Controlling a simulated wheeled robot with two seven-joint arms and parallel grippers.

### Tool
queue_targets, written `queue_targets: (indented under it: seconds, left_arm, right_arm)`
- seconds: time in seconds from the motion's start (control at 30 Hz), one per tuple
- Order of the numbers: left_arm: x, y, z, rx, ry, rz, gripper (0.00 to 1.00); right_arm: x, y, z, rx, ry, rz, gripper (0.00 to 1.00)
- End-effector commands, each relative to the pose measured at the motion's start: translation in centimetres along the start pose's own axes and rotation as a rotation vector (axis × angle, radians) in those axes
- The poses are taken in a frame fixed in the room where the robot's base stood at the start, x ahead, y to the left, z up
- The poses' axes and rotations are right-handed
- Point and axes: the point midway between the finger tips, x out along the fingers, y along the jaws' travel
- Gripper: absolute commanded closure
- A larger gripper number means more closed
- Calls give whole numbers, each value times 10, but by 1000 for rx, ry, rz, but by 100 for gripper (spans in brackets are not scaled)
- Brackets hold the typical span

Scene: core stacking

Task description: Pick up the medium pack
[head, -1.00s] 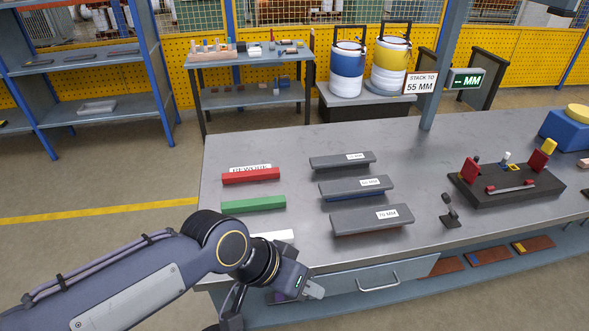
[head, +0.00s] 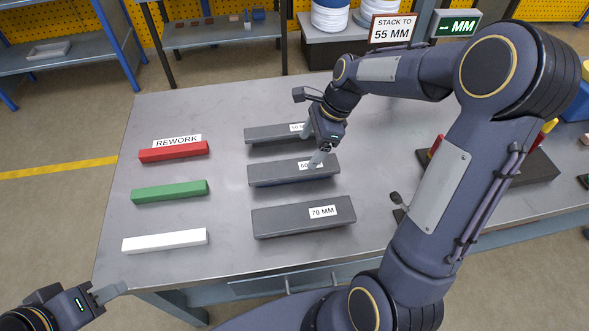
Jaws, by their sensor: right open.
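Three grey packs lie in a column on the bench: the far pack (head: 268,134) labelled 50 MM, the medium pack (head: 278,174) in the middle with its label partly covered, and the near pack (head: 285,220) labelled 70 MM. My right gripper (head: 313,148) is open over the right end of the medium pack, its fingers between that pack's label and the far pack's right end. I cannot tell whether it touches either pack. My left gripper (head: 108,293) is low at the left, off the bench's front corner, apart from all packs; its finger gap is unclear.
Red bar (head: 174,152), with a REWORK label behind it, green bar (head: 169,191) and white bar (head: 165,240) lie left of the packs. A sign (head: 391,29) reads STACK TO 55 MM beside a display (head: 456,25). A dark fixture (head: 530,165) is partly hidden by my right arm.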

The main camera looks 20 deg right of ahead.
Motion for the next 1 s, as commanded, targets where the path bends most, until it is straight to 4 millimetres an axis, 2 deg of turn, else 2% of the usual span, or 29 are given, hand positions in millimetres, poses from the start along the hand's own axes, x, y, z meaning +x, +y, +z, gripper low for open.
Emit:
queue_targets:
  seconds: [0.5,0.63,0.83,1.0]
  left_arm:
    - [-2,1,-1,0,0,0,64]
    - [-2,1,-1,0,0,0,64]
    - [-2,1,-1,0,0,0,64]
    - [-2,1,-1,0,0,0,64]
  right_arm:
    - [67,4,5,8,0,6,20]
    - [75,4,5,8,0,3,20]
    - [75,4,5,7,0,2,20]
    - [75,4,5,7,0,2,41]
